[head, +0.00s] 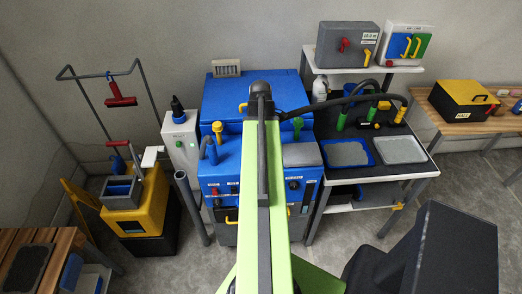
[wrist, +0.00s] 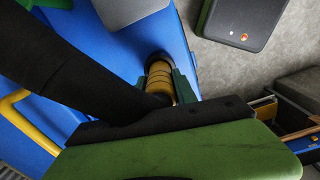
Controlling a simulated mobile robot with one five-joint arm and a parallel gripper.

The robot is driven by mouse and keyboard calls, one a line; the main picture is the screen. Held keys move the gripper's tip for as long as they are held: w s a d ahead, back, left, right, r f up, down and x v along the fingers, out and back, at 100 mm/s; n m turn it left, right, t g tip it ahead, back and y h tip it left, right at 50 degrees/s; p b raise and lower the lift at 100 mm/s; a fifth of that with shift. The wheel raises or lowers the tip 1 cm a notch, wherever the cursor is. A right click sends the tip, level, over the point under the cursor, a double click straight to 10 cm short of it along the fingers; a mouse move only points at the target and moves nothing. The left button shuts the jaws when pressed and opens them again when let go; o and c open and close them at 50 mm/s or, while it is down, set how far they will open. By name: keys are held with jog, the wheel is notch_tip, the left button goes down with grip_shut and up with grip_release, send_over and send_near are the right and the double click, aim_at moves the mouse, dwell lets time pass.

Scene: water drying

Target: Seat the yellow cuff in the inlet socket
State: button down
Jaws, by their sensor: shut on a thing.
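In the wrist view, the yellow cuff (wrist: 160,80) sits between the two dark green fingers of my gripper (wrist: 164,88). My gripper is shut on the cuff. A thick black hose (wrist: 75,70) comes from the upper left and meets the cuff's near end. The cuff's far end meets a dark round shape (wrist: 157,58) at the blue machine's surface. I cannot tell whether this is the inlet socket or whether the cuff is inside it. In the head view, my own arm hides the gripper and cuff over the blue machine (head: 222,98).
In the wrist view, a yellow handle (wrist: 18,120) is at the left and a dark box with an orange button (wrist: 243,22) at the upper right. In the head view, a black-topped bench (head: 375,172) with trays stands right of the machine.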

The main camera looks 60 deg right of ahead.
jog(key=shift+f+b, duration=0.9)
jog(key=shift+f, duration=0.7)
jog(key=c, duration=1)
grip_release()
jog(key=shift+r, duration=0.15)
notch_tip(320, 180, up, 12)
jog(key=p, duration=1.2)
jog(key=shift+r+p, duration=0.25)
jog(key=shift+p, duration=0.1)
jog(key=shift+f, duration=0.1)
jog(key=w+a+m, duration=0.1)
jog(key=w+a, duration=0.8)
jog(key=a, duration=0.3)
jog(key=w+a+m, duration=0.1)
jog(key=w+a, duration=0.8)
jog(key=a, duration=0.3)
jog(key=w+a+m, duration=0.1)
jog(key=w+a, duration=0.1)
jog(key=a, duration=1)
jog(key=w+a+m, duration=0.2)
jog(key=a, duration=1.1)
jog(key=shift+a, duration=0.3)
